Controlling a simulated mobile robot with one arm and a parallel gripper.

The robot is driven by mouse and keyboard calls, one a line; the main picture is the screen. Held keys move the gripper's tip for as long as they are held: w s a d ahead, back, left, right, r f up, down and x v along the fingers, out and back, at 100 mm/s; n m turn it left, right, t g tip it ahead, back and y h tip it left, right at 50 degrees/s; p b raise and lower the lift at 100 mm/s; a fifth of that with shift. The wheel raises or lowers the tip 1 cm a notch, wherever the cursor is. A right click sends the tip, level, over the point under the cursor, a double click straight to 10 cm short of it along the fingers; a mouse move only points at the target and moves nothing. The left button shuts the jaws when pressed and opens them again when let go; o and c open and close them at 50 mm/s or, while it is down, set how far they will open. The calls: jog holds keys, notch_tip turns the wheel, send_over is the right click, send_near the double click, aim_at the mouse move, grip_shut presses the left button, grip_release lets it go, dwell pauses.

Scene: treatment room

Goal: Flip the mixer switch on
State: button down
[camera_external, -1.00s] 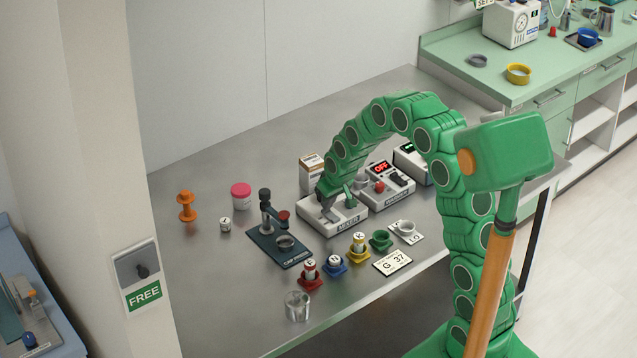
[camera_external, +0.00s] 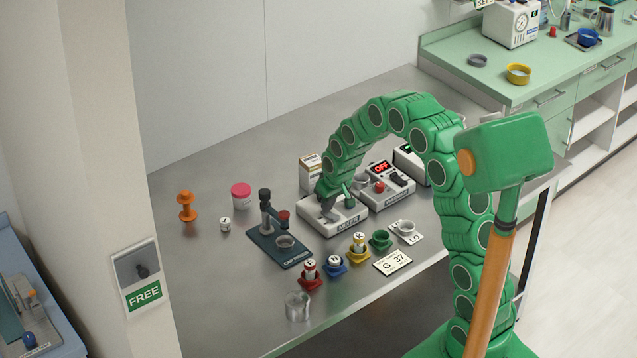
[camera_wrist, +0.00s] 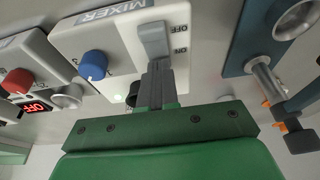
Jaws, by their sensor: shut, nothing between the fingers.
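The mixer (camera_external: 308,209) is a white box on the steel table, labelled MIXER; it also fills the upper middle of the wrist view (camera_wrist: 118,38). Its grey switch (camera_wrist: 152,38) lies between the OFF and ON marks. My gripper (camera_wrist: 158,68) is shut and empty, its fingertips at the switch's ON-side end, seemingly touching it. The fingers hide that end, so I cannot tell the switch's exact tilt. A blue knob (camera_wrist: 94,65) sits beside it. In the external view my gripper (camera_external: 328,211) is over the mixer.
A white device with a red OFF display (camera_external: 381,168) stands right of the mixer, a dark stand with a cup (camera_external: 278,250) left. Several coloured cups, including a red one (camera_external: 310,281), stand in front. A carton (camera_external: 309,171) is behind.

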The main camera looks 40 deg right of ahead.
aim_at(331, 215)
jog(key=shift+s+r, duration=0.25)
jog(key=shift+s, duration=0.4)
jog(key=shift+w+r, duration=0.1)
jog(key=shift+r, duration=0.5)
notch_tip(331, 215, up, 13)
jog(key=shift+s+f, duration=0.15)
jog(key=shift+s, duration=0.05)
